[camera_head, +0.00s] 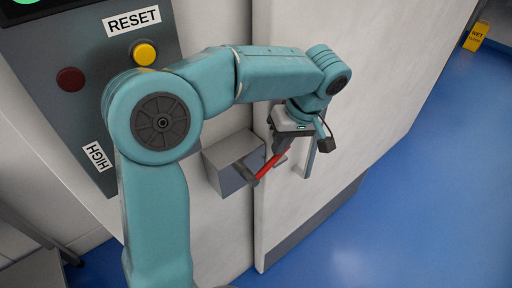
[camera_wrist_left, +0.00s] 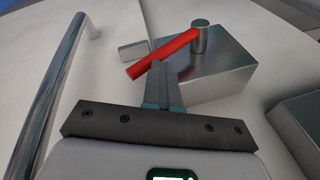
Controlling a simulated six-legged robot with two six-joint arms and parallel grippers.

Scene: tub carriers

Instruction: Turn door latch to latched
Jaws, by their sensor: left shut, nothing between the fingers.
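The door latch has a red lever (camera_head: 269,164) on a grey metal box (camera_head: 226,158) beside the door seam. The lever slants from its round metal pivot (camera_wrist_left: 200,36) across the seam toward the door side; it also shows in the wrist view (camera_wrist_left: 160,55). A small metal bar (camera_wrist_left: 133,48) sits by the seam behind the lever. My left gripper (camera_wrist_left: 158,67) is shut and empty, its fingertips close to the lever's middle. I cannot tell whether they touch it. In the head view the wrist partly hides the lever's outer end. My right gripper is not in view.
A vertical metal door handle (camera_wrist_left: 55,92) stands left of my gripper in the wrist view. The white door (camera_head: 350,100) is beside the frame. A control panel (camera_head: 95,95) carries a yellow button (camera_head: 144,53) and a dark red one (camera_head: 70,79).

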